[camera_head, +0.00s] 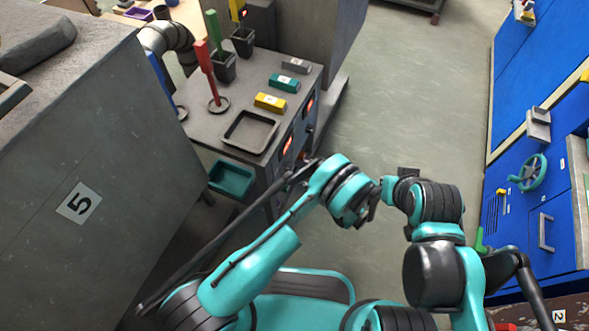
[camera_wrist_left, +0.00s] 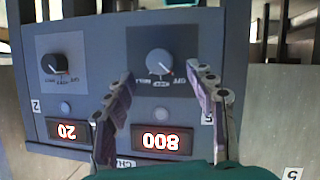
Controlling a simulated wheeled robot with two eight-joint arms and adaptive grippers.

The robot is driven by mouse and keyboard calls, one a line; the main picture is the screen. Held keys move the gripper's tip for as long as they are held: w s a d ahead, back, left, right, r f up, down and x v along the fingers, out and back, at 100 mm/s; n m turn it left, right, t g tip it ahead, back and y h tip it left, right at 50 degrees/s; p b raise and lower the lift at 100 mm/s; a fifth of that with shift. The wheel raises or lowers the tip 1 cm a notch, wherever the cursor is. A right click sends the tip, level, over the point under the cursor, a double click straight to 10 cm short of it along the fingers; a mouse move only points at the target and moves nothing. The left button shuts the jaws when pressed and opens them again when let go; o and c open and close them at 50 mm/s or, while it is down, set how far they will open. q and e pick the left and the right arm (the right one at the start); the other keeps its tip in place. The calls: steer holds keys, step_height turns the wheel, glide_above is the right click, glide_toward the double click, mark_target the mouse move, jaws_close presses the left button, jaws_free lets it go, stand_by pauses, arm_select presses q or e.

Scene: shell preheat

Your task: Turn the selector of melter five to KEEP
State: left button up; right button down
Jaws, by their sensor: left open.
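The selector of melter five is a light grey knob (camera_wrist_left: 159,63) on the dark panel (camera_wrist_left: 106,95), upside down in the left wrist view. Its pointer mark seems to face the lower right, near the OFF lettering; the other lettering is small. In the head view my left gripper (camera_head: 303,170) is at the panel's front, and the knob is hidden. My right gripper (camera_head: 408,173) is over the floor; its fingers are unclear.
A second, black knob (camera_wrist_left: 55,66) with a display (camera_wrist_left: 67,131) reading 20 sits beside it. On the counter are a tray (camera_head: 249,132), a yellow block (camera_head: 270,102) and a teal block (camera_head: 284,83). A teal bin (camera_head: 232,178) hangs below. Open floor (camera_head: 420,90) lies right.

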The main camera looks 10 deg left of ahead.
mark_target(290, 167)
arm_select(q)
steer(key=x, duration=0.5)
steer(key=shift+w+a, duration=0.1)
steer(key=shift+w, duration=0.05)
